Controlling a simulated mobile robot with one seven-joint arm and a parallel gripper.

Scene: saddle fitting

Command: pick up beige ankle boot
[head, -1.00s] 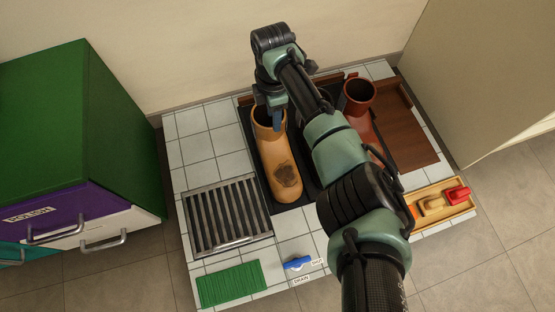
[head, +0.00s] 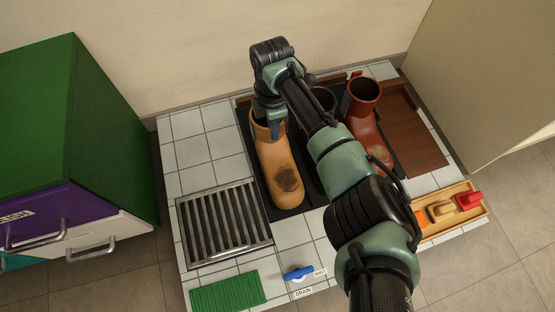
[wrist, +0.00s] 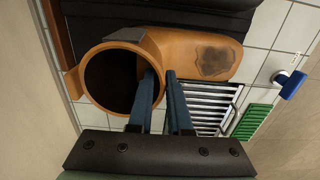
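The tan-orange boot (head: 273,165), the only one near beige, stands at the left of a black mat (head: 250,140) with a dark stain on its toe. In the wrist view its round opening (wrist: 108,80) and stained foot (wrist: 215,58) show. My gripper (wrist: 162,75) is at the boot's rim: one blue finger is inside the opening, the other outside, with the shaft wall between them. The fingers stand apart; I cannot see clear contact. In the head view my gripper (head: 276,128) is at the boot's top, partly hidden by my wrist.
A dark boot (head: 321,97) stands mostly hidden behind my arm, and a red-brown boot (head: 364,115) stands to its right. A metal grate (head: 224,223), green brush mat (head: 228,291), blue drain handle (head: 298,273) and wooden tray (head: 450,212) lie in front. A green cabinet (head: 75,130) is left.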

